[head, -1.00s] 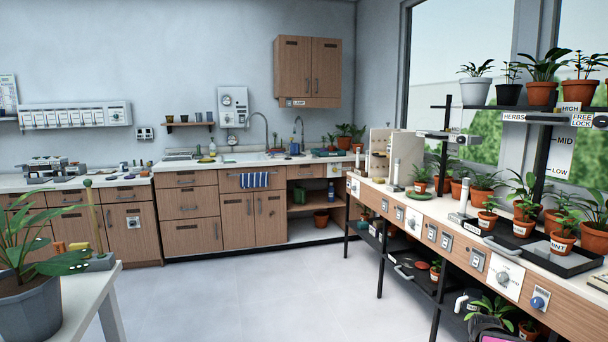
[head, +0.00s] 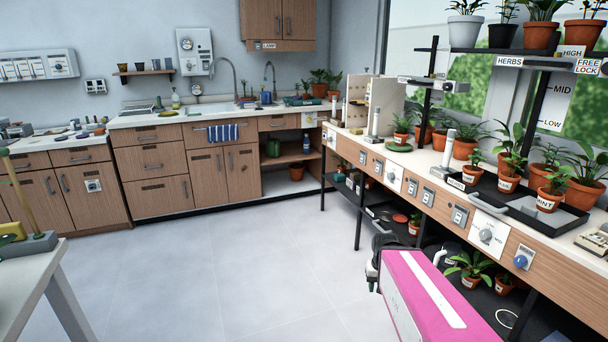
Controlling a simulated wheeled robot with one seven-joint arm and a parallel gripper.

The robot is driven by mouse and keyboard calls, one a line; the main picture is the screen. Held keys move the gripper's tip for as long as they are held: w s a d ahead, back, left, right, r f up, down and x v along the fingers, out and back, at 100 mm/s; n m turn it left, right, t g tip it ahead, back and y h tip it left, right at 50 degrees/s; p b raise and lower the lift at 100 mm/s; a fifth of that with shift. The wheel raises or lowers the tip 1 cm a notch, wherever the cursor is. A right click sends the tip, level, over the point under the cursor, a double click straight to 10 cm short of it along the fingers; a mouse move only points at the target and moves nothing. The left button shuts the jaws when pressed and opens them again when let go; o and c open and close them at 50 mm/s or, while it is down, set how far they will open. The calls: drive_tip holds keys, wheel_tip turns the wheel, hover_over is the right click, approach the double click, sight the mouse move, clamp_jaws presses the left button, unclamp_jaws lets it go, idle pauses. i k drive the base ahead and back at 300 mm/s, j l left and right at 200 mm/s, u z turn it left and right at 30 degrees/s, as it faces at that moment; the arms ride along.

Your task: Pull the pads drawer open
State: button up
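Wooden drawers run along the back counter, and all look shut. A stack has a top drawer (head: 170,132), a middle drawer (head: 168,158) and a bottom drawer (head: 176,191), each with a bar handle. Another drawer (head: 270,124) is right of the striped towel, and one (head: 92,154) is at the left. Their small labels are unreadable, so I cannot tell which is the pads drawer. A dark mechanism (head: 384,256) at the far end of a pink body, lower right, may be my gripper; its fingers are not clear. It is well away from the drawers, across the floor.
The grey floor (head: 230,265) is open before the back cabinets. A plant bench (head: 450,190) with pots and a lower shelf runs along the right. A pale table (head: 30,275) stands at the lower left. A blue striped towel (head: 222,133) hangs below the sink.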

sight(279, 120)
drive_tip(key=i+j+u, duration=0.4)
drive_tip(key=i, duration=0.5)
drive_tip(key=i+u, duration=0.35)
drive_tip(key=i, duration=0.5)
